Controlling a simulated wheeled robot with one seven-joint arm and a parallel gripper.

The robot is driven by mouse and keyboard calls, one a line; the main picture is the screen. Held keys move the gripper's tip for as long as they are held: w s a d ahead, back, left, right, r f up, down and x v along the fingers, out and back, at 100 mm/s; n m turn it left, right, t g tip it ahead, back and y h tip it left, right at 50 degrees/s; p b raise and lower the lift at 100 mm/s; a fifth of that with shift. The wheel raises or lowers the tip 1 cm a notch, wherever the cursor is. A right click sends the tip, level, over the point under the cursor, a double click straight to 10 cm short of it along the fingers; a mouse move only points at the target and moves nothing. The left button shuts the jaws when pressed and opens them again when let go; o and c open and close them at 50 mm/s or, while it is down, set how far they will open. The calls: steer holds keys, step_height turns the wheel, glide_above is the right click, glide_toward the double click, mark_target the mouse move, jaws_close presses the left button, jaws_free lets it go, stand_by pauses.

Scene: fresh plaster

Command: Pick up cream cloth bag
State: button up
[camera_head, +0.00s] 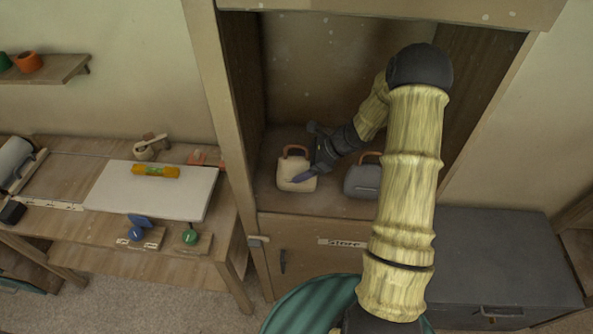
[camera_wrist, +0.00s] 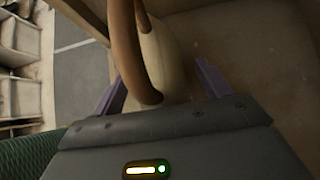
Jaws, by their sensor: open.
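The cream cloth bag (camera_head: 297,178) stands on the cupboard shelf, with a brown curved handle (camera_head: 296,149) on top. My gripper (camera_head: 304,160) reaches into the cupboard from the right and is at the bag, its near finger in front of the bag's right side. In the wrist view the cream bag (camera_wrist: 154,52) and its brown handle (camera_wrist: 128,50) lie between the two purple fingers of my gripper (camera_wrist: 158,85). The fingers are apart, one on each side of the bag. I cannot tell whether either finger touches it. Part of the bag is hidden behind the handle.
A grey bag (camera_head: 362,180) with a brown handle stands to the right on the same shelf, partly behind my arm. The cupboard's left side post (camera_head: 229,130) is close to the cream bag. A table (camera_head: 70,225) with a white board stands at left, a grey chest (camera_head: 495,255) at right.

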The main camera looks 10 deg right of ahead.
stand_by(0.4)
steer(key=c, duration=1.4)
steer(key=shift+r+b, duration=1.45)
steer(key=shift+r, duration=3.6)
